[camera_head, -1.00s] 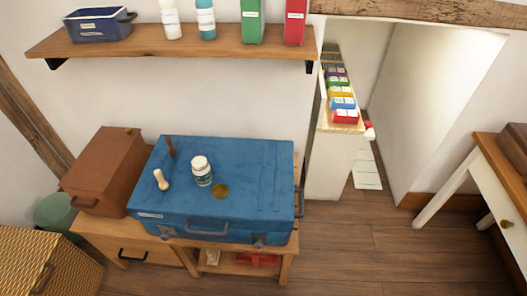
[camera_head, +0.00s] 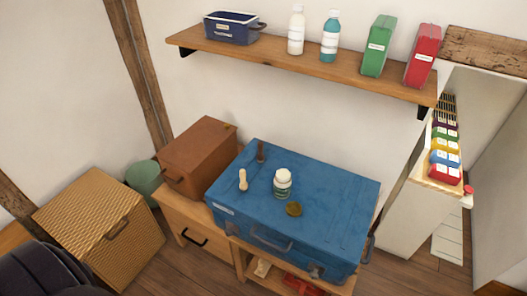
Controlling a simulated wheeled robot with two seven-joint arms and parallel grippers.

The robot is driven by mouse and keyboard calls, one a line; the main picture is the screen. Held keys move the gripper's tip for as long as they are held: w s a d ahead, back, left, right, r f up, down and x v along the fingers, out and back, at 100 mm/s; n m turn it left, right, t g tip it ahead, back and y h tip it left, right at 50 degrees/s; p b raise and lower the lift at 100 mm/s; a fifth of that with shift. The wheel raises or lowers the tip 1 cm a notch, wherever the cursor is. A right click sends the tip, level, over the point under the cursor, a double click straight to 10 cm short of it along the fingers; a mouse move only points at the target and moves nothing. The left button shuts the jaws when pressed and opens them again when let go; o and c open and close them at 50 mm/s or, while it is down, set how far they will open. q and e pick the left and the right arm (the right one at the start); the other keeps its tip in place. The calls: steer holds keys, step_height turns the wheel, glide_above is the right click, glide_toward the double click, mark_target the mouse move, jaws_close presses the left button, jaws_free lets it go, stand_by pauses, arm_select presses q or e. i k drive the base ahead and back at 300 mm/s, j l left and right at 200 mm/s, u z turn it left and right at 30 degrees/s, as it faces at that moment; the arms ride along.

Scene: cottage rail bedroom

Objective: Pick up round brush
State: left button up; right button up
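A blue case (camera_head: 335,205) lies flat on a low wooden table. Several small things stand or lie on its lid: a dark brown upright piece (camera_head: 261,152) at the back left, a pale wooden peg-like piece (camera_head: 242,180) near the left, a white-capped jar (camera_head: 283,183) in the middle and a small olive-brown round piece (camera_head: 293,209) in front of the jar. I cannot tell for sure which of these is the round brush. Neither of my grippers shows in the head view.
A brown box (camera_head: 198,155) stands left of the case. A wall shelf (camera_head: 300,62) with bottles and boxes hangs above it. A wicker chest (camera_head: 95,228) and green bin (camera_head: 144,176) are at left. A narrow unit (camera_head: 405,220) with coloured boxes is at right.

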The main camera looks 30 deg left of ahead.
mark_target(260, 157)
steer(key=u, duration=0.95)
